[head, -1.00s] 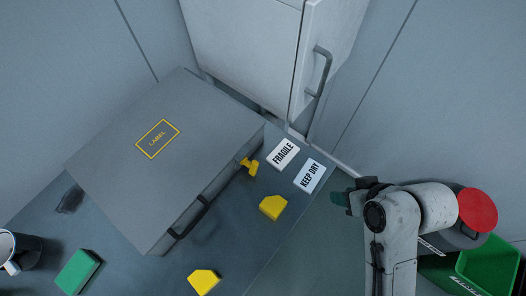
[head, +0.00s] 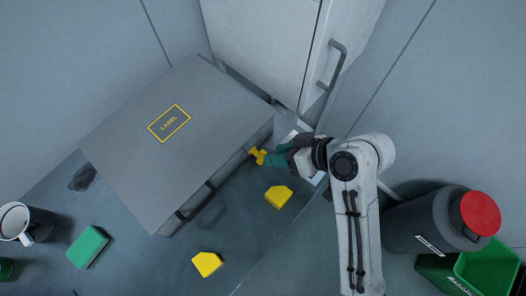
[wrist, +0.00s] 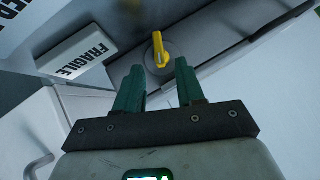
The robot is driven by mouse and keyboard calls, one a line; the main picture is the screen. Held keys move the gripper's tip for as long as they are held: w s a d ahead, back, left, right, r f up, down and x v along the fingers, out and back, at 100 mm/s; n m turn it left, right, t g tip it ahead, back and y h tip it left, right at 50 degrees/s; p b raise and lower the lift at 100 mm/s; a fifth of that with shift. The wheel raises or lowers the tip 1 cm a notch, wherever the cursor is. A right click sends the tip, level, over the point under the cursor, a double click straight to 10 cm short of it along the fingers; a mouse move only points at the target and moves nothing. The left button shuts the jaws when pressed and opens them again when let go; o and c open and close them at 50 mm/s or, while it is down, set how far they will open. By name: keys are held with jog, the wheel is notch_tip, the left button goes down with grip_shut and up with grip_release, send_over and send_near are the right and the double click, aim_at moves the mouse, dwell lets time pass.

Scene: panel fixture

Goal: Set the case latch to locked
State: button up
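The grey case (head: 150,170) lies closed on the table, with a dark handle (head: 197,202) on its front side. The yellow case latch (head: 257,156) is on the same side, near the right corner. In the wrist view the latch (wrist: 160,51) is a yellow knob with a raised grip, just beyond my fingertips. My gripper (head: 273,156) is right beside the latch in the head view. In the wrist view my gripper (wrist: 157,68) has its two green fingers apart with nothing between them. I cannot tell whether a finger touches the latch.
A white FRAGILE block (wrist: 82,54) lies near my gripper. Yellow blocks (head: 278,197) (head: 207,264), a green block (head: 88,247) and a mug (head: 22,223) are on the table. A cabinet (head: 262,40) with a handle stands behind. A red-capped canister (head: 440,222) and green bin (head: 480,268) are at right.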

aim_at(258, 154)
jog(key=x, duration=0.5)
jog(key=shift+w+a+f, duration=0.15)
jog(key=shift+a+f, duration=0.1)
jog(key=shift+a, duration=0.05)
grip_shut()
